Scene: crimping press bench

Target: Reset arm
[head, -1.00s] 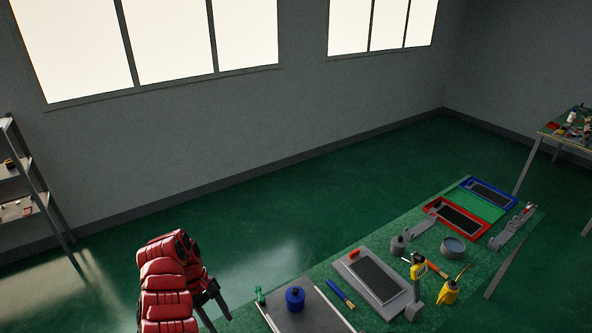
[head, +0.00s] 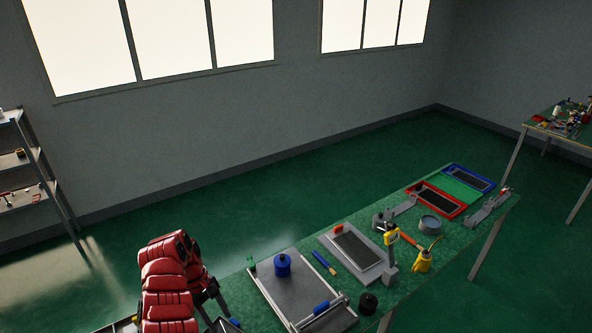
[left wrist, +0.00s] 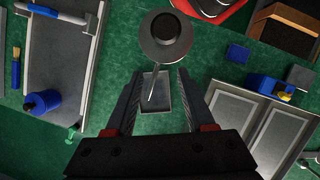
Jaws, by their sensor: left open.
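My left arm comes in at the lower left of the head view, with the gripper (head: 218,309) by the near left end of the green bench (head: 400,262). In the left wrist view the left gripper (left wrist: 160,76) points down with its two dark fingers apart and nothing held. A small grey metal tray (left wrist: 157,97) lies below, seen between the fingers. A round grey piece with a black knob (left wrist: 165,36) is just beyond the fingertips in the picture. My right gripper is not in view.
A shelf (head: 22,155) stands left; floor behind is clear.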

